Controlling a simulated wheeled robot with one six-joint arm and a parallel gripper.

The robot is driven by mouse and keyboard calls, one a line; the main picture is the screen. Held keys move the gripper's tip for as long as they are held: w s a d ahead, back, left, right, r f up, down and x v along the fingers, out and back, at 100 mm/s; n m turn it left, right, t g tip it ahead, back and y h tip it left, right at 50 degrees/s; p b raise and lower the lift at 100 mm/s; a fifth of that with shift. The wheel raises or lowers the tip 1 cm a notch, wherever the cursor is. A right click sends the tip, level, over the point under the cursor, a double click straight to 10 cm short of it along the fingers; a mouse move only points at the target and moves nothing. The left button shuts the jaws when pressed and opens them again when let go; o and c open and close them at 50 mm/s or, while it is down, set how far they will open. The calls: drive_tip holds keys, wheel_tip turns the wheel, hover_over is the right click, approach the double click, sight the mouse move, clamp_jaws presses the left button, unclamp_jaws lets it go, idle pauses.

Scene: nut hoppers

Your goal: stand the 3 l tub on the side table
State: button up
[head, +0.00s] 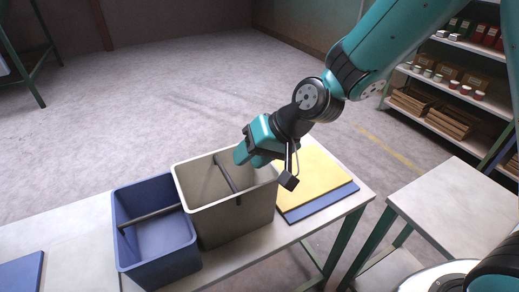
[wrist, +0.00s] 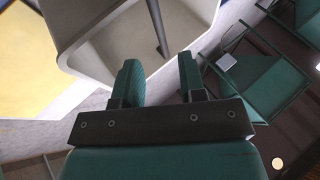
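Two open tubs stand side by side on the long table. One is a large beige-grey tub (head: 235,222), the other a smaller blue tub (head: 158,255); each has a dark bar across its opening. I cannot read any size on them. My gripper (head: 241,153) is at the far rim of the grey tub. In the wrist view, its teal fingers (wrist: 160,78) are apart, with the grey tub (wrist: 95,45) just beyond them. I cannot tell whether a finger touches the rim. A pale-topped side table (head: 455,195) stands at the right, its top clear where visible.
A yellow board (head: 312,172) and a blue board (head: 325,203) lie stacked right of the grey tub. Another blue board (head: 22,273) lies at the left. A gap separates the long table (head: 85,225) from the side table. Stocked shelves (head: 450,100) stand behind.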

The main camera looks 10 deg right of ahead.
drive_tip(key=s+d+r+n+g+h, duration=0.1)
drive_tip(key=s+d+r, duration=0.3)
drive_tip(key=s, duration=0.5)
drive_tip(key=s+d+r+n+g+h, duration=0.1)
drive_tip(key=s+d+r+n+h, duration=0.1)
drive_tip(key=s+r, duration=0.4)
drive_tip(key=s+d+n, duration=0.1)
drive_tip(key=s+n, duration=0.1)
drive_tip(key=s, duration=0.2)
drive_tip(key=shift+d+r+g, duration=0.35)
drive_tip(key=shift+g, duration=0.05)
